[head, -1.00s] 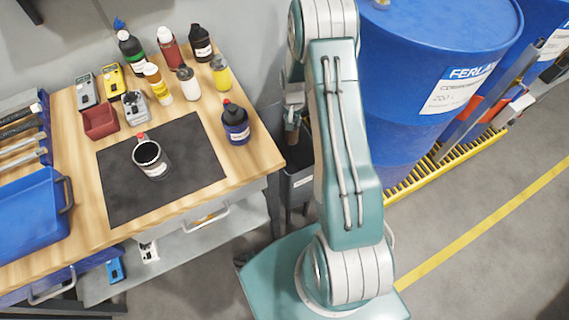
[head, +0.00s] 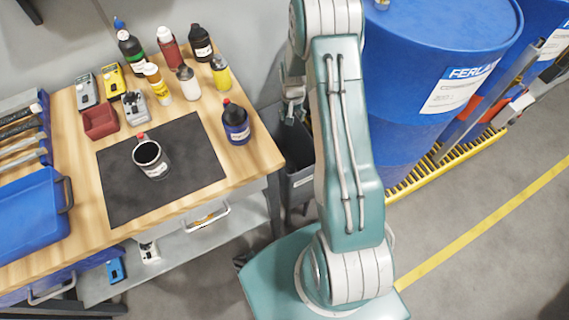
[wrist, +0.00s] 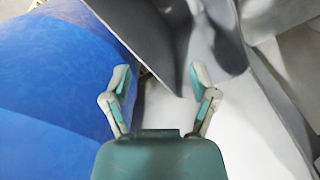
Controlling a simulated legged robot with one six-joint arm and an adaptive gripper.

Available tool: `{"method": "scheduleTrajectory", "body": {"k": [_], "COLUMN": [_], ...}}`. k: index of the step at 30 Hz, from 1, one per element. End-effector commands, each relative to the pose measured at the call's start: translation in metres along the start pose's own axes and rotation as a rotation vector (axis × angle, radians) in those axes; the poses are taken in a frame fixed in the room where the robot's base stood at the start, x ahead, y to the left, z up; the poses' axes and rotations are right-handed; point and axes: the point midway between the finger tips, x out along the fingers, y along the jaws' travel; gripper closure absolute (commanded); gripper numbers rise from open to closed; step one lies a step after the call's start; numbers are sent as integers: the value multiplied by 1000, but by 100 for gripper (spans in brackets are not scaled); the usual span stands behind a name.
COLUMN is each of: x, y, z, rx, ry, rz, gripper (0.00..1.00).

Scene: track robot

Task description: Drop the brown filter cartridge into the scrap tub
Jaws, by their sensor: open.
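The scrap tub (head: 301,184) is a dark grey bin on the floor between the workbench and my arm, partly hidden behind my arm. My gripper (head: 290,112) is above the tub's opening in the head view. In the wrist view my gripper (wrist: 160,78) has its two fingers spread wide, with nothing between them. I cannot make out the brown filter cartridge in either view now. The tub's inside is mostly hidden and dark.
A large blue drum (head: 420,90) stands right of my arm. Open floor lies at lower right.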

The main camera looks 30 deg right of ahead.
Motion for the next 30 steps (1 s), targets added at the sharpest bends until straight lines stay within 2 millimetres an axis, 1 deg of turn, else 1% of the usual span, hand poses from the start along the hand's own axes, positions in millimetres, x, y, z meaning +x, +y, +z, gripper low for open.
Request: {"method": "scheduleTrajectory", "body": {"k": [1,6,9,12,15,18,30], "x": [-13,-49,-68,-81,-89,-92,-92], "y": [0,-1,-1,-1,-1,-1,-1], "z": [-1,-2,-1,-1,-1,-1,-1], "rx": [0,0,0,0,0,0,0], "ry": [5,5,4,3,1,0,0], "rz": [-1,-1,-1,0,0,0,0], "gripper": [24,24,24,24,24,24,24]}}
